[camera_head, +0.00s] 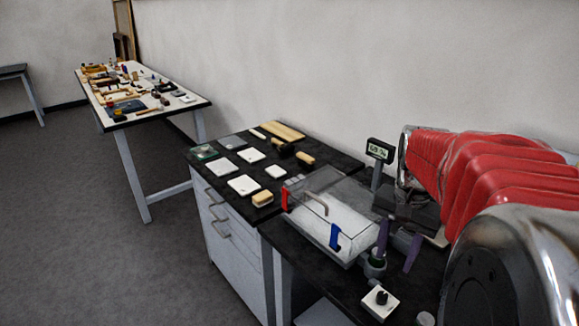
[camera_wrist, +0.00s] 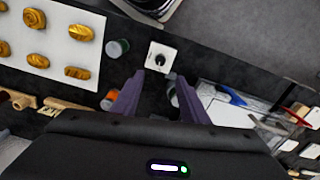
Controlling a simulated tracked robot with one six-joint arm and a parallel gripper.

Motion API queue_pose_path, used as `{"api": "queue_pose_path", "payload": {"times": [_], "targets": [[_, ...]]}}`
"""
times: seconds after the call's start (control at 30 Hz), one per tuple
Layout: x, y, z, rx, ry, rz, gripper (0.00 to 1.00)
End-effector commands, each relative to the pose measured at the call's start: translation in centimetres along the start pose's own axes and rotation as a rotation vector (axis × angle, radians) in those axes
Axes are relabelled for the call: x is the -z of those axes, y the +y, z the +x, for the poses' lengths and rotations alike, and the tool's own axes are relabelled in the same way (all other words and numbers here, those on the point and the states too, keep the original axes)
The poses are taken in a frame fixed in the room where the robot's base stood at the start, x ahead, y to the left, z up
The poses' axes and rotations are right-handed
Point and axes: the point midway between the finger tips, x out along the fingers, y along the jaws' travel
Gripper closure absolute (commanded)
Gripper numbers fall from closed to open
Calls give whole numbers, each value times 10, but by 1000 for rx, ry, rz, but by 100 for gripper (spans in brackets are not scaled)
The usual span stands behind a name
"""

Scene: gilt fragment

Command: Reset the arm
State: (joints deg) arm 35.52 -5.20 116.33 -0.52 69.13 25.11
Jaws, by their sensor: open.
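My red-sleeved arm (camera_head: 490,185) reaches in from the right of the head view, over the dark bench. My gripper (camera_wrist: 159,100) shows two purple fingers spread apart in the wrist view, with nothing between them. Its fingers also show in the head view (camera_head: 398,248), above the bench at the right end of a clear box. A small white block with a black knob (camera_wrist: 160,57) lies beyond the fingertips in the wrist view. The same block shows near the front bench edge in the head view (camera_head: 380,302).
A clear-lidded box (camera_head: 325,212) stands close left of the fingers. A digital display (camera_head: 379,150) stands behind. White pads and brushes lie on the drawer cabinet (camera_head: 233,158). A board with gold pieces (camera_wrist: 62,38) and small jars lie near the gripper. Open floor (camera_head: 100,240) is at left.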

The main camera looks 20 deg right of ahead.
Motion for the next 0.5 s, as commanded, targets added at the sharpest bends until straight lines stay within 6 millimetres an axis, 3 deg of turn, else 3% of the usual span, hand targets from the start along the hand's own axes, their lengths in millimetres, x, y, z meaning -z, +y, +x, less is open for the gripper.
{"api": "queue_pose_path", "payload": {"times": [0.33, 0.5], "targets": [[3, -2, 8, 10, 21, -94, 60], [-14, -5, 16, 27, 68, -226, 60]]}}
